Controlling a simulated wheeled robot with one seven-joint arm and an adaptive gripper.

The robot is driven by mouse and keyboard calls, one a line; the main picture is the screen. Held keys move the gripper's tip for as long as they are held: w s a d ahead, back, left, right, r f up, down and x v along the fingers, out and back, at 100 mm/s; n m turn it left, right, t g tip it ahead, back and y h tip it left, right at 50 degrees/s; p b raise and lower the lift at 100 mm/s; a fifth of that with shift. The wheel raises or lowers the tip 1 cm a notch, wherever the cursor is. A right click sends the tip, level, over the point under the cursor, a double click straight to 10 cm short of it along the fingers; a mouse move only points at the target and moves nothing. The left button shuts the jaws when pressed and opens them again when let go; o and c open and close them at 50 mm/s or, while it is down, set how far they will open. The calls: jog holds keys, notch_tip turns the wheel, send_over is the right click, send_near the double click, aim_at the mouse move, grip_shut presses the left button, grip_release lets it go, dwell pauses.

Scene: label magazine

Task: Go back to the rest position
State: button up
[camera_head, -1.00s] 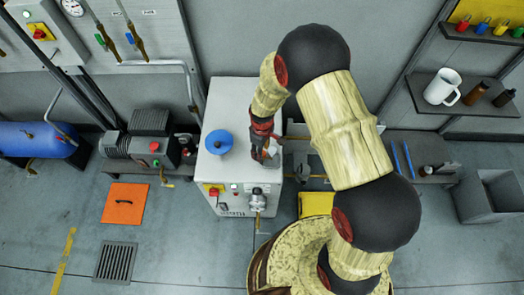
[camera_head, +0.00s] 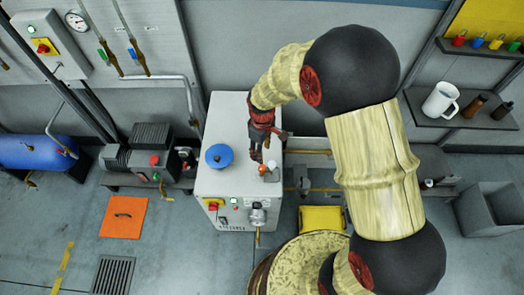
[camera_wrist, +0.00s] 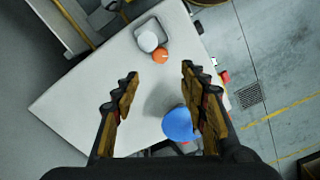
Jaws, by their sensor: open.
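My gripper (camera_head: 262,155) hangs over the top of the white cabinet (camera_head: 217,185), to the right of a blue round knob or lid (camera_head: 219,156). In the wrist view my gripper (camera_wrist: 160,75) is open, its two fingers wide apart with nothing between them but the bare cabinet top (camera_wrist: 95,100). The blue round thing (camera_wrist: 180,124) shows low, close to the right finger. A small orange thing (camera_wrist: 160,56) and a white round piece (camera_wrist: 147,41) on a grey plate lie beyond the fingertips.
A shelf (camera_head: 470,121) with a white mug (camera_head: 441,101) is at the right. An open grey bin (camera_head: 490,212) stands below it. A motor or pump (camera_head: 150,150) stands left of the cabinet. An orange floor plate (camera_head: 123,217) and a drain grate (camera_head: 113,275) lie on the floor.

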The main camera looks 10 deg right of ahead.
dwell(0.4)
jog(key=s+d+r+m+t+b, duration=0.1)
jog(key=s+d+r+m+t, duration=0.1)
jog(key=s+r, duration=0.5)
jog(key=s+d+r+m+t+b, duration=0.1)
jog(key=s+d+r+m, duration=0.3)
jog(key=r, duration=0.8)
jog(key=s+d+r+m+t+b, duration=0.1)
jog(key=s+d+r+m+t, duration=0.1)
jog(key=s+r, duration=0.7)
jog(key=shift+s+d+r+m+t, duration=0.3)
jog(key=shift+d+r+m, duration=0.1)
jog(key=shift+d+m, duration=0.6)
